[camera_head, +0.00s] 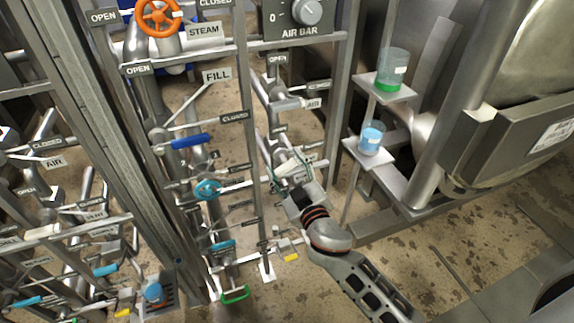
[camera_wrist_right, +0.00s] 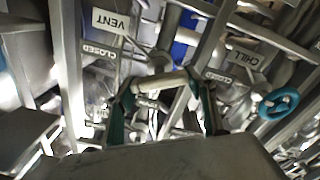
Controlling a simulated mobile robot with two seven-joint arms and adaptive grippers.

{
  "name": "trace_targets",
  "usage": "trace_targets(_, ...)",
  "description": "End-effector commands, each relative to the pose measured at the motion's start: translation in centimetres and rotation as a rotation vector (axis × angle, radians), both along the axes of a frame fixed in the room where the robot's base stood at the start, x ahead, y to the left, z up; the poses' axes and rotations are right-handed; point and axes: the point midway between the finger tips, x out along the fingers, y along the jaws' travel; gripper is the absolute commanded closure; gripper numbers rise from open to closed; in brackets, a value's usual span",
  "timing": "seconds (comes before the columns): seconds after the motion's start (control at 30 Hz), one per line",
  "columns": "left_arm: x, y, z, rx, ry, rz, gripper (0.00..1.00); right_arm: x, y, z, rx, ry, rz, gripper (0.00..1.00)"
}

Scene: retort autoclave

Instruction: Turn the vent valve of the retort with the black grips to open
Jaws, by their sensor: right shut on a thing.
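My right gripper (camera_head: 286,168) reaches into the pipe rack from below right in the head view. In the right wrist view its two dark green fingers (camera_wrist_right: 166,92) stand at either end of a pale, cream-coloured lever handle (camera_wrist_right: 160,82) and are shut on it. A white VENT sign (camera_wrist_right: 111,22) is above left of this handle, with a CLOSED plate (camera_wrist_right: 98,62) below the sign. In the head view the gripper mostly hides the handle. I cannot make out black grips on a retort. My left gripper is not in view.
A blue lever (camera_head: 188,141), a teal handwheel (camera_head: 207,189) and an orange handwheel (camera_head: 158,16) are on the piping to the left. Upright posts crowd the gripper. Two beakers, one with green (camera_head: 392,70) and one with blue liquid (camera_head: 371,139), stand on small shelves at right.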

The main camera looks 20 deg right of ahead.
Motion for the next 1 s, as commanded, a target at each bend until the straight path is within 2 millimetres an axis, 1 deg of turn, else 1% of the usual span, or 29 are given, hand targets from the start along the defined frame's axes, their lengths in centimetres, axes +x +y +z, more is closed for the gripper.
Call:
trace_targets(0.5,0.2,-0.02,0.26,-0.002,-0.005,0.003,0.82,0.04,-0.03,0.14,-0.024,-0.004,-0.001,0.67)
trace_targets(0.53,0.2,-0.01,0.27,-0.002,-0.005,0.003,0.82,0.04,-0.03,0.14,-0.024,-0.004,-0.001,0.37)
trace_targets(0.57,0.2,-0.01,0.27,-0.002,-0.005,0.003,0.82,0.04,-0.03,0.14,-0.024,-0.004,-0.001,0.3)
trace_targets(0.6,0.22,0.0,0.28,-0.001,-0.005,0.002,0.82,0.04,-0.03,0.13,-0.024,-0.004,-0.001,0.28)
trace_targets(0.9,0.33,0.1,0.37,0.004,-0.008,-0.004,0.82,-0.03,0.0,0.03,-0.024,-0.002,0.0,0.28)
trace_targets(1.0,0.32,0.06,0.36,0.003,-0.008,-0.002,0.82,-0.46,0.02,-0.04,-0.023,-0.001,0.0,0.28)
